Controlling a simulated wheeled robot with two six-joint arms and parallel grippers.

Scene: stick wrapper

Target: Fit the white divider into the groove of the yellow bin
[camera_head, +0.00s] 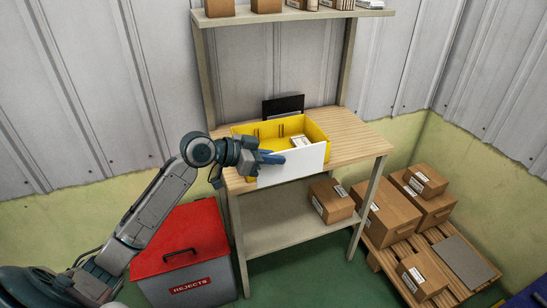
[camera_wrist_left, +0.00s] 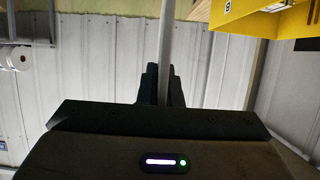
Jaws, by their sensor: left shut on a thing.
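The white divider (camera_head: 295,166) is a flat white panel held upright in front of the yellow bin in the head view. My left gripper (camera_head: 270,158) is shut on its left edge. In the left wrist view the divider (camera_wrist_left: 165,50) shows edge-on as a thin strip between the fingers (camera_wrist_left: 162,85). The yellow bin (camera_head: 318,133) sits on the wooden table, and the panel hides part of its front. A small white item lies inside it. The bin (camera_wrist_left: 285,22) shows at the upper right of the wrist view, apart from the strip. The groove is not clear. My right gripper is out of view.
The wooden table (camera_head: 362,142) has bare room right of the bin. A black panel (camera_head: 284,105) stands behind the bin. A shelf with boxes (camera_head: 290,16) hangs above. A red-lidded rejects box (camera_head: 182,237) stands at lower left. Cardboard boxes (camera_head: 392,212) sit on a pallet at right.

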